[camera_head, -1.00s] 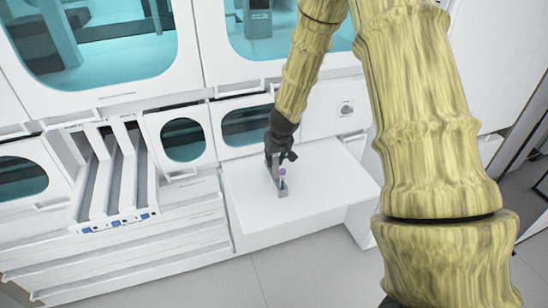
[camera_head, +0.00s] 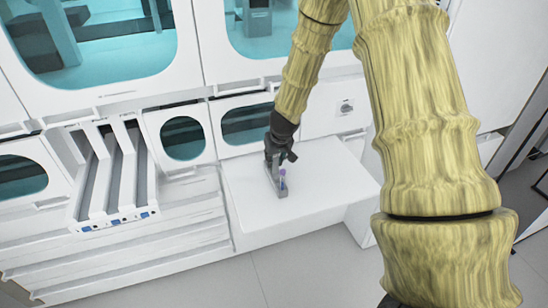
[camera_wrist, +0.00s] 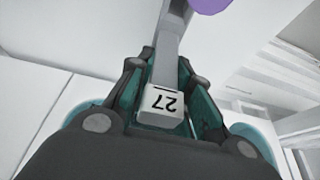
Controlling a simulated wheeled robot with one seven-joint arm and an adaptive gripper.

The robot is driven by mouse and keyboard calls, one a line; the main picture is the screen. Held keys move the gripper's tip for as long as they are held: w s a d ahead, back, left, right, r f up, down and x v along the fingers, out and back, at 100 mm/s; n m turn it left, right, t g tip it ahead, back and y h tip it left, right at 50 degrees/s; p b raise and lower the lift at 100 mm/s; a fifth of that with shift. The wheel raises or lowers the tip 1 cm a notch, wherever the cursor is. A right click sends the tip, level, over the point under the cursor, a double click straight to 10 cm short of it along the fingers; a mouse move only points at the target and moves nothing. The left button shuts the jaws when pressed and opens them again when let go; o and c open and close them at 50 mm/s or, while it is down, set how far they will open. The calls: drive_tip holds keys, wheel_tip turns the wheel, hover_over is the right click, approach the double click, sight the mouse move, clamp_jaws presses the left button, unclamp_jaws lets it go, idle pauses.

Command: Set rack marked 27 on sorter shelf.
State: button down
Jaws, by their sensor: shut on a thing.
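My gripper (camera_head: 279,158) is over the white shelf (camera_head: 245,205) at the right of the machine, its fingers pointing down. It is shut on a narrow grey rack (camera_head: 281,194); a purple-capped tube (camera_head: 282,173) stands in the rack. In the wrist view the rack's end block (camera_wrist: 163,105) bears the number 27, seen upside down, between my fingers. Part of the purple cap (camera_wrist: 210,5) shows at the top edge. The rack appears at or very near the shelf surface; I cannot tell whether it touches.
To the left, a unit with several slanted grey lanes (camera_head: 113,185) has small blue marks at its front end. White panels with dark windows (camera_head: 247,125) rise behind the shelf. The shelf is bare around the rack. Grey floor (camera_head: 310,265) lies in front.

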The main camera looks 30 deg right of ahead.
drive_tip(key=shift+f, duration=0.4)
idle(0.4)
drive_tip(key=c, duration=1.2)
unclamp_jaws()
drive_tip(key=shift+r, duration=0.1)
drive_tip(key=v, duration=1.1)
drive_tip(key=shift+s+r, duration=0.3)
drive_tip(key=shift+r, duration=0.05)
drive_tip(key=shift+a, duration=0.1)
